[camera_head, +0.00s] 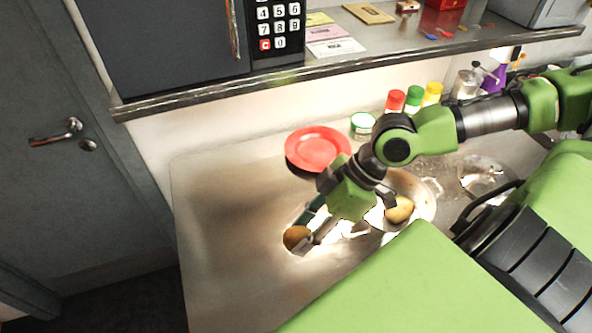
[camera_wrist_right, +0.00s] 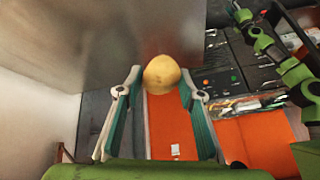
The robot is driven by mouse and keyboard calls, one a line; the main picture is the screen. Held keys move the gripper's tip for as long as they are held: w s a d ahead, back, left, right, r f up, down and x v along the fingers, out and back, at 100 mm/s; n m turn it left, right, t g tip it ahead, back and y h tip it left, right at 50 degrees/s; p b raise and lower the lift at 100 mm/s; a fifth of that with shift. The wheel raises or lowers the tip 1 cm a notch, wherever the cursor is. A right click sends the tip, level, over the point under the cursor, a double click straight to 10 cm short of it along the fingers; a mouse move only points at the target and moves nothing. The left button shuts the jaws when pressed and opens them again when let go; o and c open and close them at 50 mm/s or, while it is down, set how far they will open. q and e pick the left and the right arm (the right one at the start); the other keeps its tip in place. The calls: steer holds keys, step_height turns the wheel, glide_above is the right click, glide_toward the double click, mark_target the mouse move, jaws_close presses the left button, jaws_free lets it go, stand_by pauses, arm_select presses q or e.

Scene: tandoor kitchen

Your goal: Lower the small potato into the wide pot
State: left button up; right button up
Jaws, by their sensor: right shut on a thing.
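My right gripper (camera_head: 302,232) is shut on a brown potato (camera_head: 292,237) above the metal counter, left of the round metal vessel. In the right wrist view, the potato (camera_wrist_right: 163,73) sits between the tips of both fingers (camera_wrist_right: 160,85). A round shiny metal vessel (camera_head: 428,191), which looks like the wide pot, stands on the counter behind my right wrist and is partly hidden by it. Another yellowish potato (camera_head: 400,209) shows within the vessel's outline. My left gripper is not in view.
A red plate (camera_head: 318,147) lies behind the gripper. A green-lidded jar (camera_head: 362,125) and bottles with red (camera_head: 395,101), green and yellow caps stand along the wall. Another shiny round vessel (camera_head: 483,174) is farther right. The counter's left part (camera_head: 215,220) is clear.

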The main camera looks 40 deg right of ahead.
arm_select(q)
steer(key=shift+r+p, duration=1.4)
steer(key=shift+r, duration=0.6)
arm_select(e)
steer(key=s+d, duration=0.1)
steer(key=d, duration=2.4)
steer(key=shift+s+d, duration=0.15)
steer(key=shift+s, duration=0.2)
steer(key=shift+f, duration=0.1)
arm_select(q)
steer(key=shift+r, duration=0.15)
arm_select(e)
steer(key=shift+w+a, duration=0.15)
steer(key=shift+a, duration=0.4)
steer(key=shift+f, duration=0.1)
